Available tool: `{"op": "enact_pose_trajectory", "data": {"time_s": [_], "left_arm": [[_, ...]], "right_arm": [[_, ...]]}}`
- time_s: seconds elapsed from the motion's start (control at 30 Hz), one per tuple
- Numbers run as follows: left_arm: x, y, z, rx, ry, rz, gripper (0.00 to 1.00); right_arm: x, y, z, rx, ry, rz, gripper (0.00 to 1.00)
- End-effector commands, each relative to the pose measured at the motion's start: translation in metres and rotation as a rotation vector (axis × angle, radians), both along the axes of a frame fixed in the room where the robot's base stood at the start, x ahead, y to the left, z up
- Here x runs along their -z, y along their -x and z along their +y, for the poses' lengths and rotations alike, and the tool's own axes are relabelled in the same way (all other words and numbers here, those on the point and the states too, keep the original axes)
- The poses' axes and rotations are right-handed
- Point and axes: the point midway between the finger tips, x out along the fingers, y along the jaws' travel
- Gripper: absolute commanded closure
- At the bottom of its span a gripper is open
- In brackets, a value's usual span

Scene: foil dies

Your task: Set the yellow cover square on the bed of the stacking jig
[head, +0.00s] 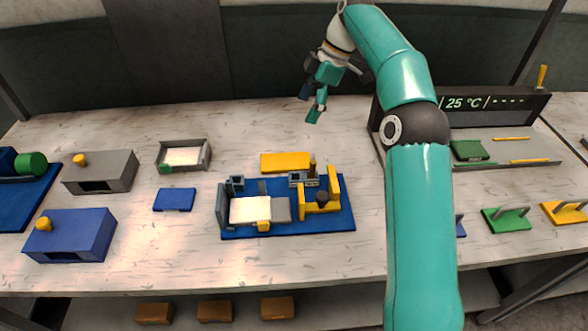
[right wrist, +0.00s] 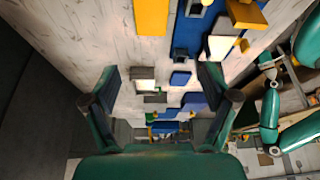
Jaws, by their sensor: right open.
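A flat yellow plate (head: 285,162), which I take for the yellow cover, lies on the table just behind a blue-based fixture. It also shows at the top of the right wrist view (right wrist: 151,17). A small low-walled grey tray (head: 207,158), probably the stacking jig, stands further left with a pale bed and a green bit at its front corner. It is small in the right wrist view (right wrist: 144,86). My right gripper (head: 311,104) is open and empty, above the table's back part, behind and apart from the yellow plate. My left gripper is not seen.
The blue fixture (head: 285,230) carries a pale sheet and a yellow frame. A blue plate (head: 174,199), a grey box (head: 100,172) and a blue box (head: 70,235) are left. A display unit (head: 480,103) and handled green (head: 508,222) and yellow (head: 565,214) pieces are right.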

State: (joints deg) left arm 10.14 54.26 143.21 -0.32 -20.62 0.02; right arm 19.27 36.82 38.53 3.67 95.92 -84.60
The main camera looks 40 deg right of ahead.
Motion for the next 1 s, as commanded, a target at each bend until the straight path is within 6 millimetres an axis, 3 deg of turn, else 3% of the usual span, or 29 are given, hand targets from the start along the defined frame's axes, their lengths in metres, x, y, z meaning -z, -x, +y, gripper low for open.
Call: {"op": "enact_pose_trajectory", "data": {"time_s": [0.03,0.1,0.2,0.6,1.0], "left_arm": [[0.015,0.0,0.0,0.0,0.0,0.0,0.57],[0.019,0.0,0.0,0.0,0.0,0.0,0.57],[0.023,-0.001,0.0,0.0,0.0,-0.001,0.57],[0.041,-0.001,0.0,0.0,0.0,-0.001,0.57],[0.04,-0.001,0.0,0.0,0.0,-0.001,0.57]], "right_arm": [[0.014,0.003,-0.019,0.045,-0.006,-0.013,0.15],[0.022,0.009,-0.035,0.076,-0.002,-0.008,0.15],[0.033,0.012,-0.041,0.094,0.0,-0.001,0.15],[0.105,0.001,-0.02,0.104,0.001,0.002,0.15],[0.135,-0.006,-0.008,0.104,0.002,0.0,0.15]]}}
